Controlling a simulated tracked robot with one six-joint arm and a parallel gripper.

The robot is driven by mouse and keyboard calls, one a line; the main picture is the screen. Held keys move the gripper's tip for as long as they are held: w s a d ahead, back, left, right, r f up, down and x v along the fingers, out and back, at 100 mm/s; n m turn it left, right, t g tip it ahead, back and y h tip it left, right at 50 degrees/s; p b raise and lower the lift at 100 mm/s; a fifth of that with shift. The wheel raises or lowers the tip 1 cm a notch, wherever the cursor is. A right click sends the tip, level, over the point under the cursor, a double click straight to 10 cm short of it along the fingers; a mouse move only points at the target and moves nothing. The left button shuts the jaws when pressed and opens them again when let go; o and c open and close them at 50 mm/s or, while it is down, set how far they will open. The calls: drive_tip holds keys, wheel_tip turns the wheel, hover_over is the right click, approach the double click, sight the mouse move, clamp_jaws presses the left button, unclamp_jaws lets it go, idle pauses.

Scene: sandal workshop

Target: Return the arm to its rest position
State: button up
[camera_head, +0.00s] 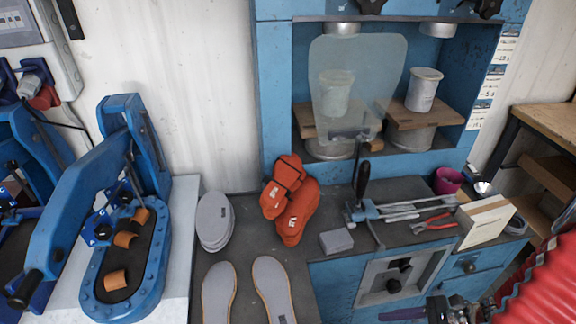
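My arm shows at the lower right as a red ribbed sleeve (540,285). My gripper (447,310) is at the bottom edge, left of the sleeve, in front of the blue cabinet. It is small, dark and partly cut off by the frame.
A dark worktop (240,280) carries grey soles (218,290), orange foot forms (290,205), a grey block (336,241), red pliers (434,223) and a magenta cup (447,180). A blue press (272,110) stands behind. A blue clamp machine (150,250) stands left.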

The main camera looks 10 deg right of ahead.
wheel_tip(320, 180, up, 15)
drive_tip(key=w+a+n+g+h, duration=0.2)
drive_tip(key=a+n+g+h, duration=0.15)
drive_tip(key=n+h, duration=1)
drive_tip(key=w+a+r+n+t+y, duration=0.1)
drive_tip(key=a+r+n+t, duration=0.4)
drive_tip(key=a+r+n, duration=0.6)
wheel_tip(320, 180, up, 4)
drive_tip(key=shift+w+a+r+y, duration=0.15)
drive_tip(key=shift+y, duration=0.5)
